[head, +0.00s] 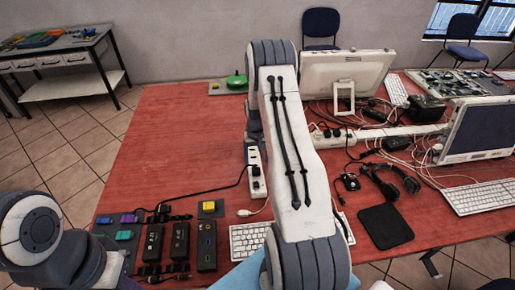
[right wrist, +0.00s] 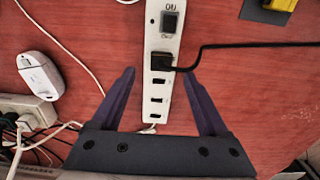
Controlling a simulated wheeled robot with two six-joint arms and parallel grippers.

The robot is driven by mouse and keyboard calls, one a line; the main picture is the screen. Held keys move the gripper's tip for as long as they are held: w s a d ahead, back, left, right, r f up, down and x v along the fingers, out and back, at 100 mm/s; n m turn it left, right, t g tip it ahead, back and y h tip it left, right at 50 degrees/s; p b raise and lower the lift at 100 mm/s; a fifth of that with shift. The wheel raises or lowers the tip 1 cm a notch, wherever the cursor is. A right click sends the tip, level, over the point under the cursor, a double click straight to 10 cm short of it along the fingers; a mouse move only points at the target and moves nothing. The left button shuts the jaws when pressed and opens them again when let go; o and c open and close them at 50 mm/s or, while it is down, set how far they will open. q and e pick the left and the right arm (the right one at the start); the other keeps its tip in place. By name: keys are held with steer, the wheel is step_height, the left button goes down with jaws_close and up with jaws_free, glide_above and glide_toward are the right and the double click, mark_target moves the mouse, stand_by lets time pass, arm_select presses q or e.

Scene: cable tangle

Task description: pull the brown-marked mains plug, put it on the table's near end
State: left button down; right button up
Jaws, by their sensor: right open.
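A white power strip (head: 257,185) lies on the red table, left of my right arm in the head view. In the right wrist view the strip (right wrist: 156,105) has a switch at the top and a black plug (right wrist: 160,61) in the socket below it. A black cable runs from this plug to the right. I cannot make out a brown mark on it. My right gripper (right wrist: 158,73) is open, with one finger each side of the strip near the plug. My left arm shows at the lower left of the head view, but its gripper does not.
Several black adapters (head: 207,245) and a dark mat with coloured blocks (head: 125,235) lie at the front left. A yellow block (head: 209,206) sits near the strip. A keyboard (head: 250,240) lies at the front. The table's left middle (head: 185,135) is clear.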

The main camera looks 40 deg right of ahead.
mark_target(256, 169)
steer(key=shift+f+p, duration=0.5)
steer(key=shift+f, duration=2.15)
jaws_close()
